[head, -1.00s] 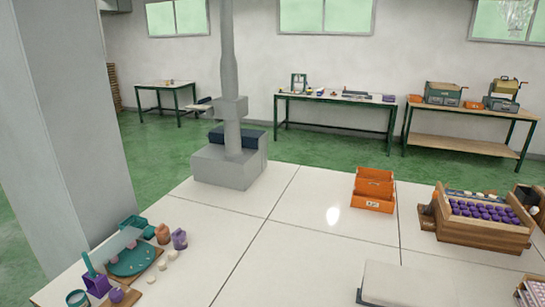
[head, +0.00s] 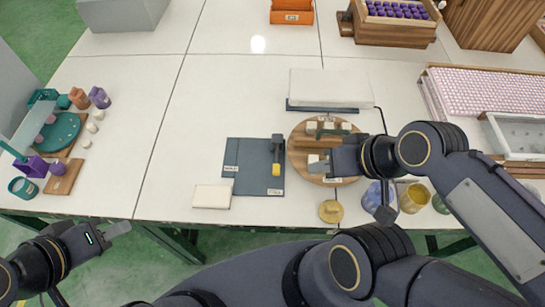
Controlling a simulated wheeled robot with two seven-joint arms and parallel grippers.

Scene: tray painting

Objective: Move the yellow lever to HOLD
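A dark panel (head: 248,165) lies flat on the white table in front of me. On its right side is a dark lever with a yellow end (head: 276,169), which points toward the near edge. Small white labels sit at the panel's left and near its lower right corner; they are too small to read. My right gripper (head: 318,165) is over the round wooden board, to the right of the lever and apart from it. My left gripper (head: 122,229) is beyond the table's near edge at lower left, far from the panel. Finger gaps are unclear on both.
The round wooden board (head: 298,168) carries several pale blocks. A pale block (head: 212,197) lies at the panel's lower left. A yellow disc (head: 331,211) and jars, one yellow (head: 413,197), stand at right.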

